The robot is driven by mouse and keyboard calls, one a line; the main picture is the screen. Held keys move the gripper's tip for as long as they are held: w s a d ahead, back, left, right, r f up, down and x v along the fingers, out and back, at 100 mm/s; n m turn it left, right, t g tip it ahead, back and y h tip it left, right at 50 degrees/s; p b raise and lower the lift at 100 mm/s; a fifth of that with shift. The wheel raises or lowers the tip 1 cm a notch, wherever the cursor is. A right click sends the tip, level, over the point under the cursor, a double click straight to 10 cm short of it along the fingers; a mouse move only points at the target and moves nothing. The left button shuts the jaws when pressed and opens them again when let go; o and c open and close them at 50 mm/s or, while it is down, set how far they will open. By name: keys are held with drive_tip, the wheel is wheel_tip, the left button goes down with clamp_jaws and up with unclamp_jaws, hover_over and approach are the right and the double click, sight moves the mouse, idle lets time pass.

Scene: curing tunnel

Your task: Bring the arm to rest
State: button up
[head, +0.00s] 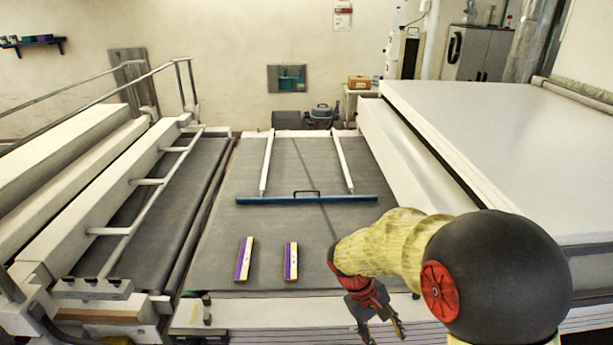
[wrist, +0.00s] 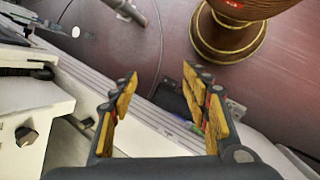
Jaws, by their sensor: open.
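My gripper (head: 383,335) hangs at the lower right in the head view, at the near edge of the grey belt, pointing down. In the wrist view its two yellow-padded fingers (wrist: 160,105) stand wide apart with nothing between them. My arm, with a yellow sleeve, reaches in from the right in the head view. Two narrow purple-and-tan blocks, the left one (head: 244,259) and the right one (head: 291,261), lie on the belt (head: 215,268) to the left of my gripper, apart from it.
A blue bar (head: 306,200) with a black handle lies across the belt, joined to two white rails. A white railed frame (head: 110,231) stands on the left. A large white-topped housing (head: 500,130) fills the right. The belt between blocks and bar is clear.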

drive_tip(key=s+a+r+m+t+y+b, duration=0.1)
drive_tip(key=s+r+m+t+y+b, duration=0.3)
drive_tip(key=s+r+t, duration=0.4)
drive_tip(key=s+r+m+y, duration=0.1)
drive_tip(key=s+r, duration=0.6)
drive_tip(key=r, duration=0.1)
drive_tip(key=shift+r, duration=0.1)
drive_tip(key=shift+c, duration=0.4)
